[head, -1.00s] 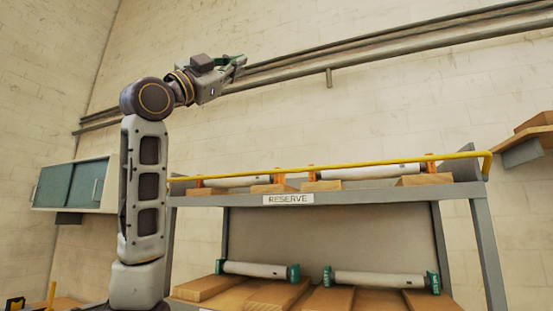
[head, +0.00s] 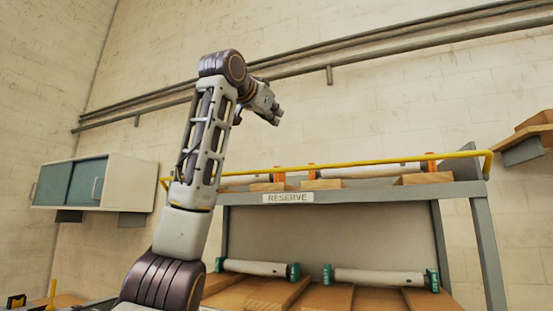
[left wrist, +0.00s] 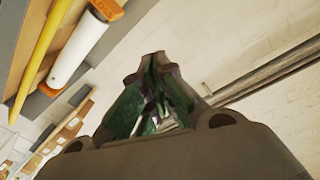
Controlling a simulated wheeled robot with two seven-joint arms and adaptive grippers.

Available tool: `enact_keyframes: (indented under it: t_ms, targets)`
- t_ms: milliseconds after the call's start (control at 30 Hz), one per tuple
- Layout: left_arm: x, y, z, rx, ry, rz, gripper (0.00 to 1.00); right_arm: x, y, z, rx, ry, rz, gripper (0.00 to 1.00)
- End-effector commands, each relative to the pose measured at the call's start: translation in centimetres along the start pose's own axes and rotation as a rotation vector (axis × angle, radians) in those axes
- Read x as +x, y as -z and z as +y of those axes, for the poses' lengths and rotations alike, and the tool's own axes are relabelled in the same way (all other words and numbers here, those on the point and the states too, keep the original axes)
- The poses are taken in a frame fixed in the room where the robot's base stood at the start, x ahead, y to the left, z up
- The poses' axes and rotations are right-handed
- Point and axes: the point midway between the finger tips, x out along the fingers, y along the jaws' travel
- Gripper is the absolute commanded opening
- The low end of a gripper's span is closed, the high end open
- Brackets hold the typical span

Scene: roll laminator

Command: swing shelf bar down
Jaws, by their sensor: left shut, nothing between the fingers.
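The yellow shelf bar (head: 365,162) runs across the front of the upper RESERVE shelf (head: 400,189), raised above its edge, with a bent end at the right. My left gripper (head: 278,118) is shut and empty, above the bar and apart from it. In the left wrist view the closed fingers (left wrist: 158,75) point at the wall, and the yellow bar (left wrist: 38,62) lies to their upper left. My arm hides part of the bar's left end in the head view. My right gripper is not in view.
White rolls with orange ends (head: 368,172) lie behind the bar on wooden blocks. White rolls with green ends (head: 380,278) lie on the lower planks. Pipes (head: 300,69) cross the wall behind. A cabinet (head: 125,183) hangs at left, and a wooden wall shelf (head: 525,137) at right.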

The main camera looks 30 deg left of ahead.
Motion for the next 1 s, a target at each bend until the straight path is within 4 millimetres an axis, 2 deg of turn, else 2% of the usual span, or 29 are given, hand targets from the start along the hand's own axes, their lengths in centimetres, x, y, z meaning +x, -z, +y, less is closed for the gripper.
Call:
enact_keyframes:
  t_ms: [100,333,567,1000]
  targets:
    - [0.5,-2.4,-0.5,-0.127,0.012,-0.105,0.00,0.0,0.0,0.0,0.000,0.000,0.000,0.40]
    - [0.0,-5.0,-0.3,-0.339,0.035,-0.222,0.00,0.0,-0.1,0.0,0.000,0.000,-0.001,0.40]
    - [-0.1,-5.3,-0.2,-0.430,0.045,-0.232,0.00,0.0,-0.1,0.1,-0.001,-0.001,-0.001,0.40]
    - [0.1,-5.3,-0.2,-0.433,0.045,-0.231,0.00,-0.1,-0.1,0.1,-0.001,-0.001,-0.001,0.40]
